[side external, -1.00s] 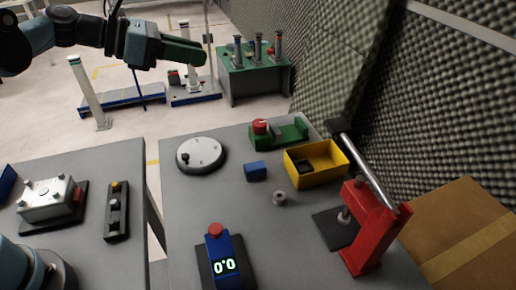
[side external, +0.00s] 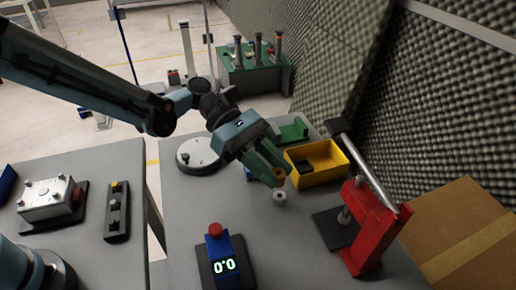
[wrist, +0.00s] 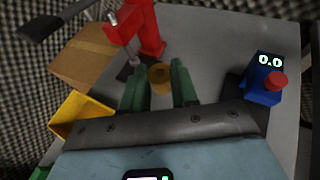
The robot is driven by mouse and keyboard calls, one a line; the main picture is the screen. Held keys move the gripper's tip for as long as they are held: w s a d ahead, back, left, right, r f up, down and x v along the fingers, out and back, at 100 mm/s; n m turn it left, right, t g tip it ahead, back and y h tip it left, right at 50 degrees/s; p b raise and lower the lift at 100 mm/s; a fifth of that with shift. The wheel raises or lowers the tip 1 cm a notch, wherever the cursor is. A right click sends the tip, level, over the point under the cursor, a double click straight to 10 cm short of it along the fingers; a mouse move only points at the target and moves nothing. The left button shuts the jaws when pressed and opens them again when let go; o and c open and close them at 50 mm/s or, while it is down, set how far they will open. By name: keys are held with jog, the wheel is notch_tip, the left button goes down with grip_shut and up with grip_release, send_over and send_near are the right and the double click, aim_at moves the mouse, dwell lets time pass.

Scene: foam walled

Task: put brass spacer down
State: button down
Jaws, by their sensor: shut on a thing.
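The brass spacer (side external: 278,176) is a small gold ring held at the tips of my gripper (side external: 271,173), over the grey bench. In the wrist view the brass spacer (wrist: 160,75) shows between the two green fingers of my gripper (wrist: 160,84). A grey metal ring (side external: 279,198) lies on the bench just below the brass spacer in the side view. I cannot tell the exact gap between them. The fingers are shut on the brass spacer.
A yellow bin (side external: 330,173) stands right of my gripper, and a red lever press (side external: 370,228) stands further right. A blue unit with a red button (side external: 220,253) stands at the front. A round grey dial (side external: 195,155) lies left. Bare bench lies between them.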

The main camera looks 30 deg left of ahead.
aim_at(270, 218)
jog(key=shift+s+d+f+m+g, duration=0.15)
jog(key=shift+s+d+f, duration=0.1)
jog(key=shift+f, duration=0.15)
jog(key=shift+s+d+f+m+g, duration=0.1)
jog(key=shift+s+f+m+g, duration=0.1)
jog(key=shift+f, duration=4.95)
jog(key=shift+f, duration=0.1)
jog(key=c, duration=1.1)
grip_release()
jog(key=shift+c, duration=0.2)
